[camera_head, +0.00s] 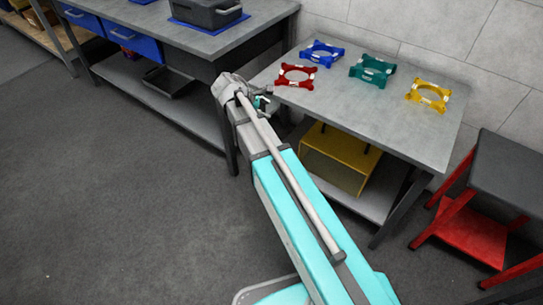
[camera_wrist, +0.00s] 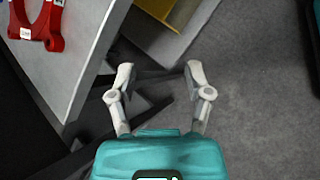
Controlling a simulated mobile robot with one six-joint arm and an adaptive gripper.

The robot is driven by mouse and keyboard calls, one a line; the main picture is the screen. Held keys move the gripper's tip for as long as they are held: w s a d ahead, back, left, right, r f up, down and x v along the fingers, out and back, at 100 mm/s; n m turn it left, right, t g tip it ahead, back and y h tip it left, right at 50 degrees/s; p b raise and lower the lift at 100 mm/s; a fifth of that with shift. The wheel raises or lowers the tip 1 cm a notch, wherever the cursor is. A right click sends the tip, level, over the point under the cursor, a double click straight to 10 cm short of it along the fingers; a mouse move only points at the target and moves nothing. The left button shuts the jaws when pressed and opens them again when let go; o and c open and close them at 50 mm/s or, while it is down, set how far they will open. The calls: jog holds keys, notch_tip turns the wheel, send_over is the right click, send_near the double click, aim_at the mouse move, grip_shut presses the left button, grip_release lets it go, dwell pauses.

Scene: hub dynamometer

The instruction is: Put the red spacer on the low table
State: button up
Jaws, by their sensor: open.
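The red spacer (camera_head: 297,76) lies flat on the left end of a grey table, a square frame with a round hole and lobed corners. It also shows at the upper left of the wrist view (camera_wrist: 47,38), cut off by the edge. My gripper (camera_wrist: 158,78) is open and empty, its two fingers apart over the floor beside the table's edge. In the head view it is mostly hidden behind my arm, near the table's left corner. A lower table with red legs and a dark grey top (camera_head: 512,168) stands at the far right; its visible top is bare.
The grey table (camera_head: 385,122) also holds a blue spacer (camera_head: 322,53), a green spacer (camera_head: 373,70) and a yellow spacer (camera_head: 428,95). A yellow box (camera_head: 335,160) sits on its lower shelf. A workbench (camera_head: 265,22) stands at the left. The foreground floor is clear.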

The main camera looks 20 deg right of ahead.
jog(key=s+a+f+m+y, duration=0.1)
jog(key=s+f+m+y, duration=0.1)
jog(key=s+m+y, duration=0.2)
jog(key=s+a+f+m+g+y, duration=0.1)
jog(key=s+a+f+m+y, duration=0.1)
jog(key=s+m, duration=0.7)
jog(key=s+f+y, duration=0.1)
jog(key=s+y, duration=0.1)
jog(key=s, duration=0.3)
jog(key=shift+f+m+g+y, duration=0.15)
jog(key=shift+m+g+y, duration=0.15)
jog(key=shift+m, duration=0.1)
